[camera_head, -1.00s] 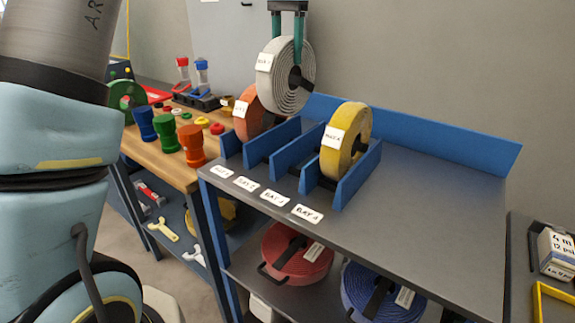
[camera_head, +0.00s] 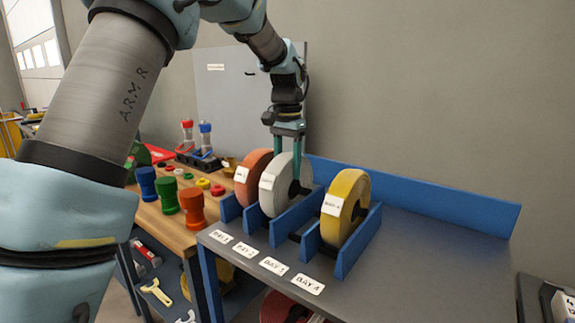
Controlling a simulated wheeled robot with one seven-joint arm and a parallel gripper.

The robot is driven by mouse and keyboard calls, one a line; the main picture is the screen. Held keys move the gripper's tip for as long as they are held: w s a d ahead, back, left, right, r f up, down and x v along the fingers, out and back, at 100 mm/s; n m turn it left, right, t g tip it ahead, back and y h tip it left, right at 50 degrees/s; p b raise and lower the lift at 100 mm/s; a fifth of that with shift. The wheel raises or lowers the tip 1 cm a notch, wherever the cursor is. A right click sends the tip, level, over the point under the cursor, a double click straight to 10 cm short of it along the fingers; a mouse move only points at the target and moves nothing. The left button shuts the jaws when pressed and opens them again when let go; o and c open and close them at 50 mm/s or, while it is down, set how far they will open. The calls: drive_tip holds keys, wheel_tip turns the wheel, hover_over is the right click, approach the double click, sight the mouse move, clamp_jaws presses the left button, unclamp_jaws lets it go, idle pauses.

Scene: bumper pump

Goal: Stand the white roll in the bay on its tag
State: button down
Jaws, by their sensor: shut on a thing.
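The white roll (camera_head: 277,198) is upright among the blue dividers (camera_head: 287,225) of the rack, between the orange roll (camera_head: 253,166) and the yellow roll (camera_head: 343,208). A white tag (camera_head: 267,181) is on its front edge; its print is too small to read. Its lower part is down between dividers, and I cannot tell whether it touches the shelf. My gripper (camera_head: 288,166) comes from above, with its teal fingers shut on the white roll.
The grey shelf top (camera_head: 430,240) right of the yellow roll is bare. A blue back rail (camera_head: 430,195) runs along the wall side. A wooden bench (camera_head: 160,212) on the left holds blue, green and orange pieces.

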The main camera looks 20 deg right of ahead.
drive_tip(key=shift+f, duration=0.25)
drive_tip(key=shift+c, duration=1.2)
unclamp_jaws()
wheel_tip(320, 180, up, 12)
drive_tip(key=shift+r+b, duration=0.1)
drive_tip(key=shift+b, duration=0.85)
drive_tip(key=w+a+f+n, duration=0.1)
drive_tip(key=a+f+n, duration=0.1)
drive_tip(key=a+f, duration=0.5)
drive_tip(key=w+a+f+n, duration=0.1)
drive_tip(key=a+f+n, duration=0.2)
drive_tip(key=a, duration=0.8)
drive_tip(key=s+a+f+n, duration=0.3)
drive_tip(key=s+a+f, duration=0.2)
drive_tip(key=a, duration=0.4)
drive_tip(key=s+a+f+n+t, duration=0.1)
drive_tip(key=s+a+f+n, duration=0.2)
drive_tip(key=s+a+f, duration=0.3)
drive_tip(key=s+a, duration=0.2)
drive_tip(key=a, duration=0.1)
drive_tip(key=shift+a+f+t, duration=0.15)
drive_tip(key=shift+a+t, duration=0.15)
drive_tip(key=shift+a, duration=0.05)
